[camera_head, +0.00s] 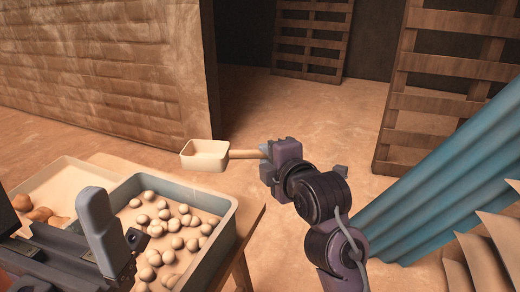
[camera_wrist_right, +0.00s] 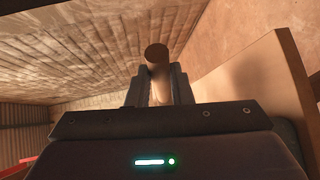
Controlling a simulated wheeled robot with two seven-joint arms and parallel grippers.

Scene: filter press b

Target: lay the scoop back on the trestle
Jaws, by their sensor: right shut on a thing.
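The scoop has a cream box-shaped bowl (camera_head: 205,155) and a round wooden handle (camera_head: 243,154). My right gripper (camera_head: 268,152) is shut on the handle near its end, and the bowl points left. The scoop is in the air, beyond the far right corner of the blue-grey tray. The right wrist view shows the handle (camera_wrist_right: 158,60) between the two fingers. The wooden trestle (camera_head: 248,222) stands at lower left, mostly hidden under trays. My left gripper (camera_head: 103,235) is partly in view at lower left, over the trays; its jaw opening is unclear.
The blue-grey tray (camera_head: 229,219) holds many pale balls. A cream tray (camera_head: 68,167) left of it holds brown lumps (camera_head: 40,214). A brick wall (camera_head: 110,70) stands behind, slatted wooden racks (camera_head: 440,103) at right, and blue draped cloth (camera_head: 440,185) right of my arm.

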